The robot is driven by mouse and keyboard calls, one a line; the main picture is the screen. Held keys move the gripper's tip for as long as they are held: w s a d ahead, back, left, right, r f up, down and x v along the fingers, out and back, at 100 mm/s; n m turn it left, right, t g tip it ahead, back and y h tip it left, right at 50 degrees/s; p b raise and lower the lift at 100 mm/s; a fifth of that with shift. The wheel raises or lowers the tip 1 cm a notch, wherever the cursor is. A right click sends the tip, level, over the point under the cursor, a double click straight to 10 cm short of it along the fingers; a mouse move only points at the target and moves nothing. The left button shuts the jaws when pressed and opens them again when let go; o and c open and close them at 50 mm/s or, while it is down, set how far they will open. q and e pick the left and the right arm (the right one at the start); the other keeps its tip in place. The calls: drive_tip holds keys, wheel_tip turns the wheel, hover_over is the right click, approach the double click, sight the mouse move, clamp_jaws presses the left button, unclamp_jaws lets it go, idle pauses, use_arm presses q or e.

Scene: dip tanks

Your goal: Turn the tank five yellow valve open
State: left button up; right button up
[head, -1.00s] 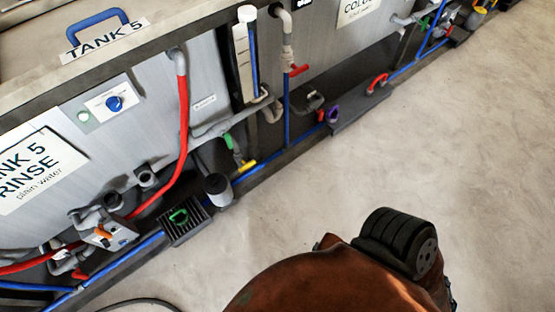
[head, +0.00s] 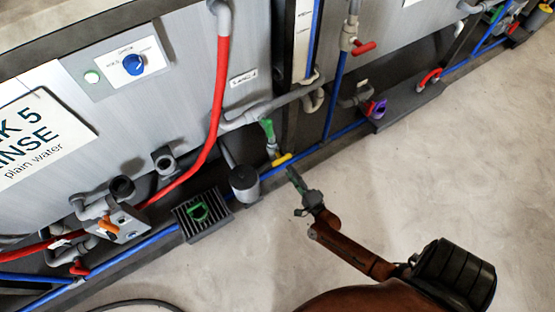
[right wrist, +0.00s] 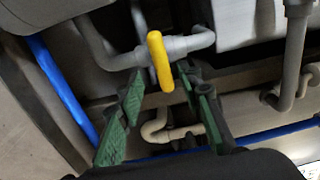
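The yellow valve handle (head: 282,159) sits low on the front of tank five, at the foot of a grey pipe near the floor-level blue pipe. In the right wrist view the yellow handle (right wrist: 160,62) stands upright on a grey pipe, just beyond and between my fingertips. My right gripper (head: 293,178) is just in front of the valve, with its green-padded fingers toward it. In the right wrist view the fingers of my right gripper (right wrist: 164,82) are apart, with nothing held. Contact with the handle cannot be told. My left gripper is not in view.
A green handle (head: 267,130) is on the pipe above the yellow one. A grey cylinder (head: 244,182) and a drain grate (head: 190,222) with a green handle stand to the left. Red hose (head: 217,110) runs down the tank front. The floor at right is clear.

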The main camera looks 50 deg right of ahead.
sight(283, 162)
drive_tip(key=b+x, duration=0.2)
drive_tip(key=x, duration=0.4)
drive_tip(key=shift+w+d, duration=0.2)
drive_tip(key=shift+w, duration=0.15)
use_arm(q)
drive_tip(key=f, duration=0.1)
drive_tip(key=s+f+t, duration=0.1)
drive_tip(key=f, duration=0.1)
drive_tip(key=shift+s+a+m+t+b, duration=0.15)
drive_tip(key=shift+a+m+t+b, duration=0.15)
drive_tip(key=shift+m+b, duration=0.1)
use_arm(e)
drive_tip(key=shift+w+d+r, duration=0.1)
drive_tip(key=shift+w, duration=0.25)
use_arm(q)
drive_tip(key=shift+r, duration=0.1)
use_arm(e)
drive_tip(key=shift+c, duration=0.2)
clamp_jaws()
